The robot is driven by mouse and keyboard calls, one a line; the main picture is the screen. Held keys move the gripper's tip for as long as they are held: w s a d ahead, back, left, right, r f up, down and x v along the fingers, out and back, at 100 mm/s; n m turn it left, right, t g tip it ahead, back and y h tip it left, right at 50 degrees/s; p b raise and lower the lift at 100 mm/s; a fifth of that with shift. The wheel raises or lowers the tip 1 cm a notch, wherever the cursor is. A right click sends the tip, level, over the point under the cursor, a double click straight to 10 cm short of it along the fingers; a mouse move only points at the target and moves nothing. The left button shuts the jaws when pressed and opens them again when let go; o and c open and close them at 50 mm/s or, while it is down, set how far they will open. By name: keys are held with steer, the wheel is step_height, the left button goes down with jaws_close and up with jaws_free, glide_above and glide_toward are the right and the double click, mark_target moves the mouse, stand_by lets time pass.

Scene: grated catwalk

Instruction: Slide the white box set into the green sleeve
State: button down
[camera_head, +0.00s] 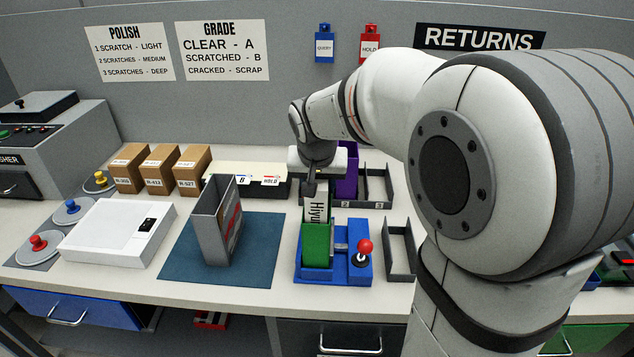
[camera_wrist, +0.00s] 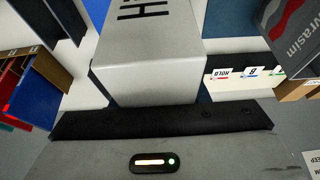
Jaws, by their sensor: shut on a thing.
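The white box set (camera_head: 316,208) with dark lettering stands upright over the green sleeve (camera_head: 316,243). Its lower end meets the sleeve's top; how far it is inside, if at all, I cannot tell. My gripper (camera_head: 312,184) is shut on the upper end of the box from above. In the wrist view the box set (camera_wrist: 155,65) runs away from my gripper, and the sleeve is hidden behind it. The sleeve stands upright in a blue fixture (camera_head: 343,276) with a red-knobbed lever (camera_head: 364,249) at its right.
A grey open case (camera_head: 210,227) stands on the blue mat (camera_head: 180,250), left of the fixture. A white flat device (camera_head: 118,231) lies further left. Brown boxes (camera_head: 190,170) and a purple sleeve (camera_head: 347,175) stand behind. A dark tray (camera_head: 398,250) is right of the fixture.

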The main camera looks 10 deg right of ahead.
steer(key=shift+f, duration=0.4)
steer(key=c, duration=1.1)
jaws_free()
steer(key=shift+c, duration=0.4)
steer(key=shift+o, duration=0.5)
steer(key=shift+r+p, duration=0.3)
steer(key=shift+r, duration=0.45)
steer(key=shift+o, duration=1)
steer(key=shift+r, duration=0.3)
steer(key=shift+r+p, duration=2.2)
steer(key=shift+r, duration=0.8)
